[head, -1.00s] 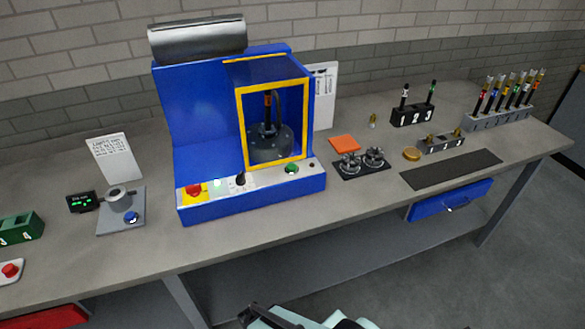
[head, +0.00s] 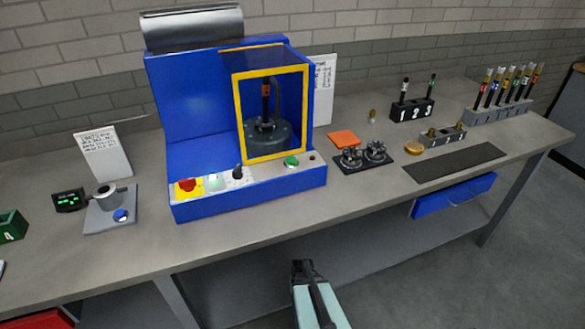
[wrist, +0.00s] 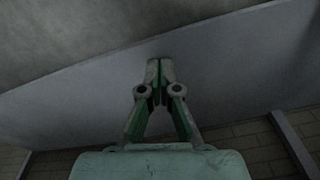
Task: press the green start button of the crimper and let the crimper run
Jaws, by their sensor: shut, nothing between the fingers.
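The crimper (head: 190,100) is a blue machine on the bench, left of centre in the head view. Its green start button (head: 291,161) is on the front panel, towards the right end. A yellow-framed guard (head: 240,120) stands in front of the crimp head (head: 268,135), which has a dark hose piece upright in it. My gripper (head: 303,264) is in front of the bench's front edge, below and apart from the button. Its fingers are together and empty; they also show in the wrist view (wrist: 159,66). The button is not in the wrist view.
On the panel left of the button are a red stop button (head: 187,186), a lit pale indicator (head: 213,181) and a black knob (head: 239,172). A die tray (head: 364,162) and an orange pad (head: 343,138) lie to the right. The bench front below the panel is clear.

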